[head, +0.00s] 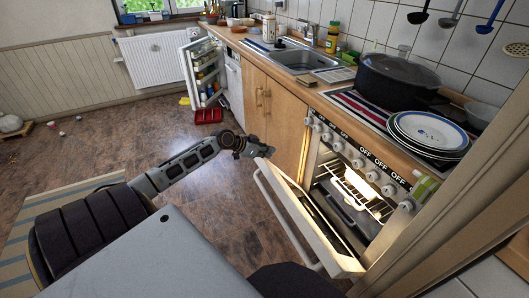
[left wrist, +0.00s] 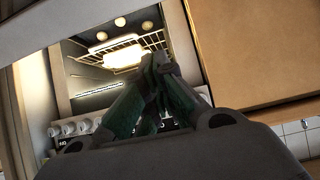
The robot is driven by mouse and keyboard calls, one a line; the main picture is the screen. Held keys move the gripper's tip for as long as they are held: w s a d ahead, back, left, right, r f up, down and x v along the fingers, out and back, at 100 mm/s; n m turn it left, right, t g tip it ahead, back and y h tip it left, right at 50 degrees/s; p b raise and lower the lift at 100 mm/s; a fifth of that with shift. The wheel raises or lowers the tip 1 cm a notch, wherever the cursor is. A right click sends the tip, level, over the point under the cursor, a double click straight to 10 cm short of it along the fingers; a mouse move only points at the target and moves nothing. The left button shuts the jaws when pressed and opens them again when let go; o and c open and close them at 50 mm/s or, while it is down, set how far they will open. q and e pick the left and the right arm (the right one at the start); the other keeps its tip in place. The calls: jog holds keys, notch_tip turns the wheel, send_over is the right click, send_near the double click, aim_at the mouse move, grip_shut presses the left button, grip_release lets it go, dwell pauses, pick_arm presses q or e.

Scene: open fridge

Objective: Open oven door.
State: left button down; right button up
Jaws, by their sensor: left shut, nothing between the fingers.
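The oven (head: 350,180) stands at the right in the head view, lit inside, with a rack and a dark tray in it. Its door (head: 305,215) is tilted partly open, with a pale bar handle (head: 285,222) on its outer face. My left gripper (head: 262,150) is shut and empty, near the door's upper left corner; I cannot tell if it touches the door. In the left wrist view the shut fingers (left wrist: 154,68) show in front of the lit oven cavity (left wrist: 125,55). My right gripper is not in view.
Wooden cabinets (head: 270,105) stand left of the oven. The counter above holds a black pot (head: 397,80), stacked plates (head: 430,130) and a sink (head: 300,60). An open fridge (head: 203,75) with a red crate (head: 208,116) stands farther back. The floor at left is mostly clear.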

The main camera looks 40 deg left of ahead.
aim_at(268, 165)
pick_arm(q)
jog(key=shift+w+d+f, duration=0.2)
jog(key=shift+w+f, duration=0.1)
jog(key=shift+w, duration=0.15)
jog(key=shift+b+x, duration=0.35)
jog(key=shift+x, duration=0.7)
jog(key=shift+w+f, duration=0.1)
jog(key=shift+f, duration=0.7)
jog(key=shift+s+a+f+b, duration=0.15)
jog(key=shift+s+f+b, duration=0.05)
jog(key=shift+s+f, duration=0.2)
jog(key=shift+s+a+f+b, duration=0.2)
jog(key=shift+s+f, duration=0.05)
jog(key=shift+s, duration=0.25)
jog(key=shift+s+a+f, duration=0.1)
jog(key=shift+s+f, duration=0.05)
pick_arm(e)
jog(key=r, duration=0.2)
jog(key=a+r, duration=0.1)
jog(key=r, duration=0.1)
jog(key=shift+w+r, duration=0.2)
pick_arm(q)
jog(key=shift+s+f, duration=0.15)
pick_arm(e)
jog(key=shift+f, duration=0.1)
